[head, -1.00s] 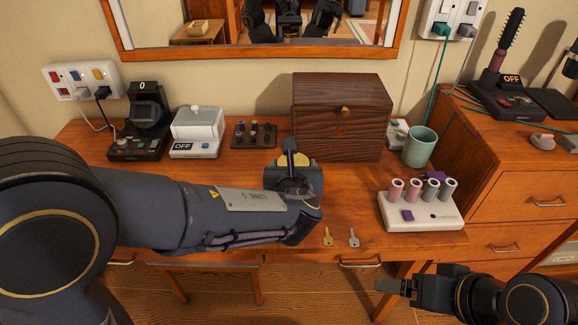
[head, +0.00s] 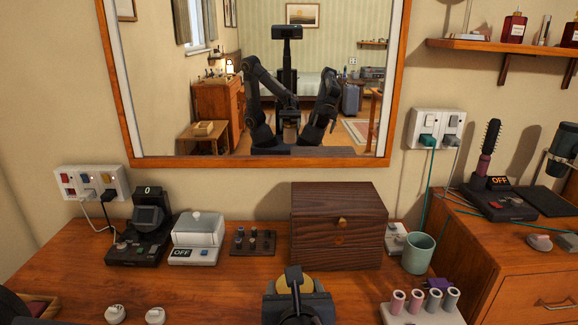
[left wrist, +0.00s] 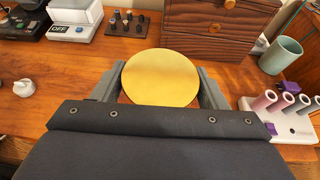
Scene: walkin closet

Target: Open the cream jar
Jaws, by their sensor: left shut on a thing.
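The cream jar shows as a round gold lid (left wrist: 161,77) between the two fingers of my left gripper (left wrist: 160,88) in the left wrist view. The fingers are shut on its sides. In the head view the gold lid (head: 294,284) is partly covered by my left gripper (head: 297,300) at the bottom centre, in front of the wooden box. The jar's body below the lid is hidden, so I cannot tell whether lid and body are joined. My right gripper is outside the head view, apart from the arms' reflection in the mirror.
A dark wooden box (head: 338,226) stands behind my left gripper. A green cup (head: 419,253) and a white stand with rollers (head: 425,312) are at right. A white-lidded device (head: 197,238) and small white knobs (head: 115,314) are at left. The mirror (head: 390,80) hangs behind.

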